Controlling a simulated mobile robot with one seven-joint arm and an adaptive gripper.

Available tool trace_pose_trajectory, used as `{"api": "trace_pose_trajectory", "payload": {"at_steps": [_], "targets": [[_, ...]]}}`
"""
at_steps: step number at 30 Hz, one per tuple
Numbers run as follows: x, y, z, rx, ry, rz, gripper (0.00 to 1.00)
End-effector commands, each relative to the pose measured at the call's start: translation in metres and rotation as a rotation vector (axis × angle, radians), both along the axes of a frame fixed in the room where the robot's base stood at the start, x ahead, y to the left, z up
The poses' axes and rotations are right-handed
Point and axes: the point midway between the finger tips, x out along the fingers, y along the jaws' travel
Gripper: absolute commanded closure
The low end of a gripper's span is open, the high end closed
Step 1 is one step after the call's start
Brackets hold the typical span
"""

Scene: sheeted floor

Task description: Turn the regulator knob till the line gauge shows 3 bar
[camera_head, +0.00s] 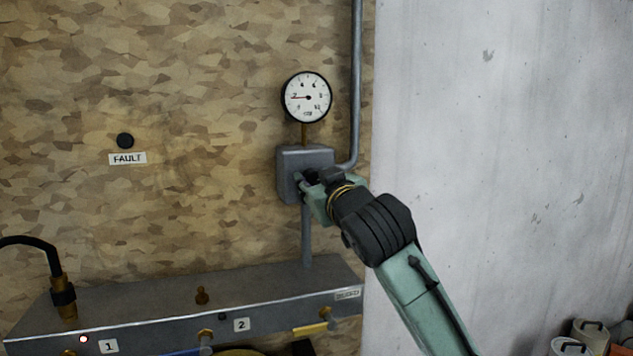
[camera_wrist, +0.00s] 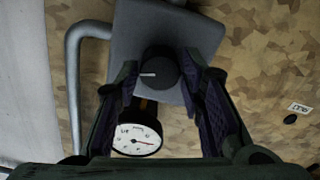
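The regulator is a grey box (camera_head: 291,160) on the wall, and its black round knob (camera_wrist: 160,73) shows in the wrist view with a white mark pointing left. My gripper (camera_head: 308,184) is at the box front and hides most of the knob in the head view. In the wrist view its two fingers stand apart on either side of the knob, with gaps visible; I cannot tell how far they reach over it. The line gauge (camera_head: 307,97) is above the box, its red needle pointing left, near the 2. It appears upside down in the wrist view (camera_wrist: 138,138).
A grey pipe (camera_head: 357,80) runs down the wall to the box. A FAULT label (camera_head: 128,158) is at left. Buckets (camera_head: 590,335) stand lower right.

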Motion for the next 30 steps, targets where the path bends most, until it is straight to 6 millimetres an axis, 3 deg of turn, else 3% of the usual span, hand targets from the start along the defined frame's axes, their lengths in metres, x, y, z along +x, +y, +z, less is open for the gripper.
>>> {"api": "trace_pose_trajectory", "payload": {"at_steps": [13, 22, 30], "targets": [[-0.0002, 0.0000, 0.0001, 0.000, 0.000, 0.000, 0.96], [-0.0002, 0.0003, 0.0001, 0.039, 0.012, 0.001, 0.97], [0.0002, 0.0013, -0.0001, 0.194, 0.063, 0.004, 0.97]]}}
